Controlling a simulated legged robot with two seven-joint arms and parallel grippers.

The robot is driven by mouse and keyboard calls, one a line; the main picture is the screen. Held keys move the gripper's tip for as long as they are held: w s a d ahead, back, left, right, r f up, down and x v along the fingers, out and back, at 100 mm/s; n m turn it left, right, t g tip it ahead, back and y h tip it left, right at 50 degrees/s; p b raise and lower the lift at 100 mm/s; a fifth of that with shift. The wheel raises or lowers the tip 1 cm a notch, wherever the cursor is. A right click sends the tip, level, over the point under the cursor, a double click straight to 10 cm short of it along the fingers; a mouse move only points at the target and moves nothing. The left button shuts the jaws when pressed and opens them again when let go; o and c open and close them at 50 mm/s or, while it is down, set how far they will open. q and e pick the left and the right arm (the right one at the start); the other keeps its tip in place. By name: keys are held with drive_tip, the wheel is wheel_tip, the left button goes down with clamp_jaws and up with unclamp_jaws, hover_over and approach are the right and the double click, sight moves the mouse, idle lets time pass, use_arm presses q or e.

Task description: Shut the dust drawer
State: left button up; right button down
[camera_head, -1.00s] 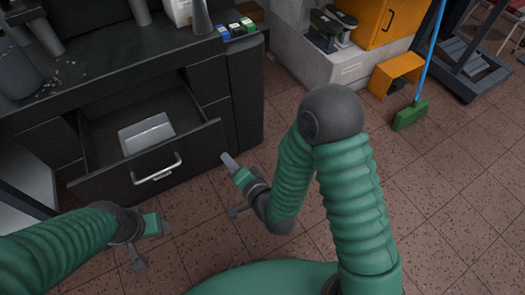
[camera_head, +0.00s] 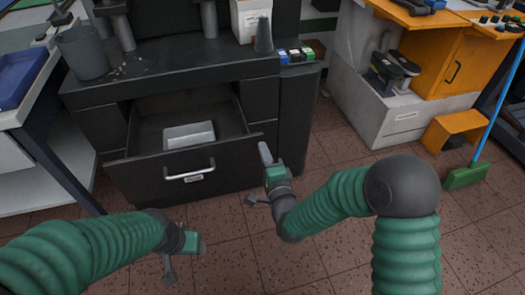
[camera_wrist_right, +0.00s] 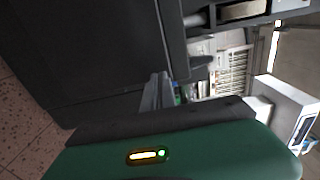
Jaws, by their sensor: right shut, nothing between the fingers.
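The dust drawer (camera_head: 225,160) stands open in the black bench, a dark front with a silver bar handle (camera_head: 190,174). A light grey bin (camera_head: 188,135) sits inside it. My right gripper (camera_head: 265,153) is shut and empty, just off the right end of the drawer front; I cannot tell if it touches. In the right wrist view its fingers (camera_wrist_right: 158,92) are close to a large dark panel. My left gripper (camera_head: 198,243) is low in front of the drawer, apart from it, and its jaws are too small to read.
A grey bucket (camera_head: 82,52) and a white container (camera_head: 251,18) stand on the bench top. An orange cabinet (camera_head: 445,65) and a green broom (camera_head: 466,176) are at right. The tiled floor in front is clear.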

drive_tip(key=shift+w+a, duration=0.55)
drive_tip(key=shift+w, duration=0.3)
use_arm(q)
drive_tip(key=shift+a+f, duration=0.2)
drive_tip(key=shift+f, duration=0.15)
drive_tip(key=shift+d, duration=0.1)
use_arm(e)
drive_tip(key=shift+d, duration=0.15)
